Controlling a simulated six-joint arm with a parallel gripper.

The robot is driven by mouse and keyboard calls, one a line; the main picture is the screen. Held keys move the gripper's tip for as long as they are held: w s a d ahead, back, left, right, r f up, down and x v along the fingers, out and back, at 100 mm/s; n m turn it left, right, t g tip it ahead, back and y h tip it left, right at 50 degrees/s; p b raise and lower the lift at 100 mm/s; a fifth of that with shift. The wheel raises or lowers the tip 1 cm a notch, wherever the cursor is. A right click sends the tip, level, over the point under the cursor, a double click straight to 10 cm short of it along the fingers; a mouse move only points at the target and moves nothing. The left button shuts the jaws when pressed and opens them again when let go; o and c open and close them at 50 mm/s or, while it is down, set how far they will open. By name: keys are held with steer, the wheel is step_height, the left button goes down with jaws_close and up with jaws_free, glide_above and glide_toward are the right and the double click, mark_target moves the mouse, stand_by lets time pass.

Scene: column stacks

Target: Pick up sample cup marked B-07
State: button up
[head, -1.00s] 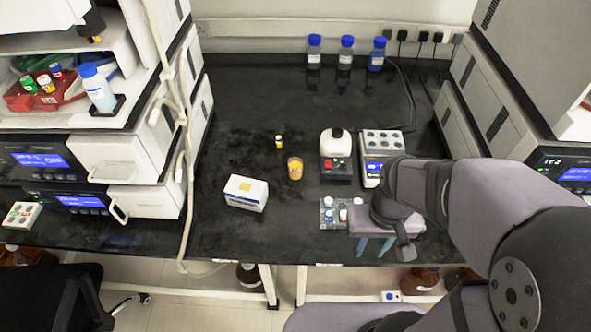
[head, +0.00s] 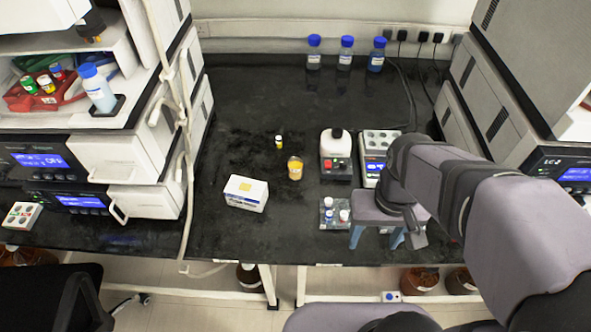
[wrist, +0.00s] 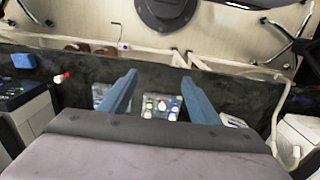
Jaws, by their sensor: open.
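No B-07 marking can be read in either view. My gripper (head: 378,238) is open and empty, pointing down just right of the rack. It also shows in the wrist view (wrist: 158,72). My gripper body may hide part of the rack.
A white box (head: 246,193), an orange-filled beaker (head: 295,168) and a yellow vial (head: 279,142) stand left of the rack. A white device (head: 335,150) and a block with wells (head: 376,145) stand behind it. Blue-capped bottles (head: 345,54) line the back. The bench's middle rear is clear.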

mark_target(298, 170)
steer(key=w+a+f+n+t+b, duration=0.1)
steer(key=w+f+t+b, duration=0.1)
steer(key=w+t+b, duration=0.35)
steer(key=w+a+f+t+b, duration=0.2)
steer(key=w+b, duration=0.4)
steer(key=w, duration=0.5)
steer(key=w+a+r+n+t+y+b, duration=0.3)
steer(key=w+a+t+y+b, duration=0.3)
steer(key=a, duration=0.5)
steer(key=shift+g+h, duration=0.45)
steer(key=shift+h, duration=0.15)
steer(key=f, duration=1.3)
steer(key=shift+w+f, duration=0.1)
steer(key=shift+w, duration=0.1)
steer(key=shift+r+x, duration=0.15)
steer(key=shift+x, duration=1.7)
steer(key=shift+r+x, duration=0.15)
steer(key=shift+x, duration=1.65)
steer(key=shift+w+d, duration=0.15)
steer(key=shift+w, duration=0.05)
steer(key=c, duration=1.2)
